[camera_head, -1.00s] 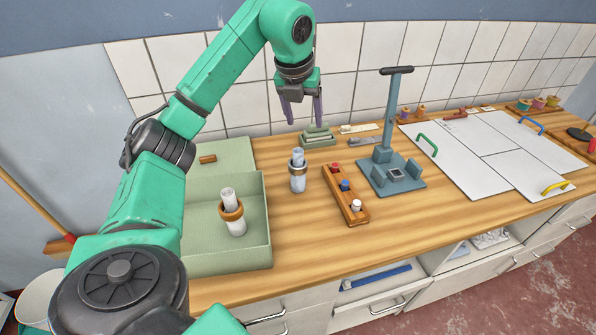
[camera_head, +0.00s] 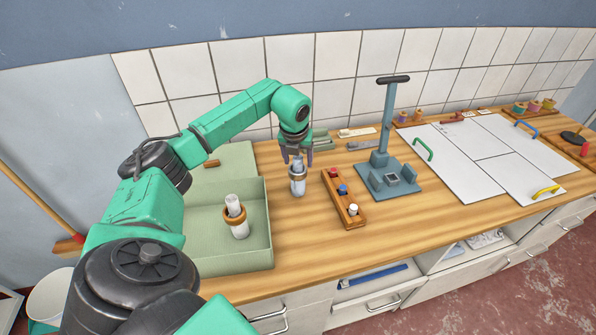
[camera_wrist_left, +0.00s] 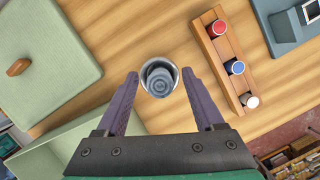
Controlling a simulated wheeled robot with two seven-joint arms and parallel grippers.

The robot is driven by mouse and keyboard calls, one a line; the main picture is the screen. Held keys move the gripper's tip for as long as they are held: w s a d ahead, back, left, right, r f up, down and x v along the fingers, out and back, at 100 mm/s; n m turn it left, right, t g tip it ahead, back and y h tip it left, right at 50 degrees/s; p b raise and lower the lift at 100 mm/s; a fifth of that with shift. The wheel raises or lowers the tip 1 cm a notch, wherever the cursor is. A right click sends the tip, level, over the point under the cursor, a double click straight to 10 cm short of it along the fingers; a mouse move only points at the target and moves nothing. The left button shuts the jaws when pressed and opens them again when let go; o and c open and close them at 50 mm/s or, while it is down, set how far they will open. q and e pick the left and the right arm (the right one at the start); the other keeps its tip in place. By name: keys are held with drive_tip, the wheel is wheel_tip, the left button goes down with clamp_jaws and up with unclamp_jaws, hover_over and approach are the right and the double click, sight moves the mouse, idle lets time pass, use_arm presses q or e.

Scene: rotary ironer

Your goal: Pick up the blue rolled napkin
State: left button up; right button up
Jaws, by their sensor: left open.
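The blue rolled napkin (camera_head: 298,187) stands upright on the wooden table, with a ring around it. It is pale grey-blue in the head view. In the left wrist view the napkin (camera_wrist_left: 158,80) shows end-on as a spiral inside the round rim of its ring. My left gripper (camera_head: 297,157) is open and points down over it. In the left wrist view its two purple fingers (camera_wrist_left: 160,82) stand on either side of the napkin, with a gap on each side. My right gripper is not in view.
A green open box (camera_head: 262,255) at the left holds a white rolled napkin (camera_head: 238,222) in a brown ring. A wooden rack (camera_head: 352,214) with red, blue and white pieces stands close right of the blue napkin. A blue-grey press stand (camera_head: 405,188) is further right.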

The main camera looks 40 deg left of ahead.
use_arm(q)
clamp_jaws()
